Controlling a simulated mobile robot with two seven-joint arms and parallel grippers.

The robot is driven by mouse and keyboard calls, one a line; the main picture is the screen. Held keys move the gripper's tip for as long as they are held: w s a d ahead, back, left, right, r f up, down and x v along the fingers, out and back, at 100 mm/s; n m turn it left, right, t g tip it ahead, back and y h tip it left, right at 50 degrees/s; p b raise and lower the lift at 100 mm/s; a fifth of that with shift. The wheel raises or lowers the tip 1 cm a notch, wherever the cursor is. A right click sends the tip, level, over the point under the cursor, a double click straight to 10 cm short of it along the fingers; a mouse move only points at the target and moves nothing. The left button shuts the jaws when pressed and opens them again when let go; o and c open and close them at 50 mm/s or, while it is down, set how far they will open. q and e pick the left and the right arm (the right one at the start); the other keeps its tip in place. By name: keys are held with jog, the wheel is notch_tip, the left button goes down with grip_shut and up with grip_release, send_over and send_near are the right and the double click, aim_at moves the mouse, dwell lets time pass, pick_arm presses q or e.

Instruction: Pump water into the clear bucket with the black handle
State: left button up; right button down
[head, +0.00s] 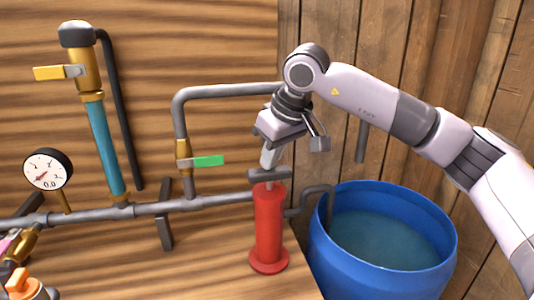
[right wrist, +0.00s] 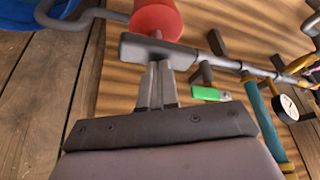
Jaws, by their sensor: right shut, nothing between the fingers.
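The red hand pump (head: 268,225) stands upright on the wooden surface, with a dark grey T-handle (head: 270,175) low on its top. My right gripper (head: 268,165) is shut and empty, fingers pointing down at the handle. In the right wrist view the closed fingertips (right wrist: 157,68) meet the handle (right wrist: 150,50) in the picture; whether they press on it I cannot tell. The pump's red body (right wrist: 156,15) shows beyond. A blue barrel (head: 340,260) holding water (head: 385,240) stands right of the pump. No clear bucket with a black handle shows. My left gripper is out of view.
A grey pipe (head: 150,209) runs along the wooden wall. It carries a green-lever valve (head: 208,161), a blue tube (head: 105,150) topped by a yellow-lever valve (head: 48,73), and a gauge (head: 48,168) reading 0.0. An orange-handled valve (head: 18,280) sits at lower left.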

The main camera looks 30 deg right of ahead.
jog(key=shift+r+p, duration=2.2)
jog(key=shift+r, duration=0.35)
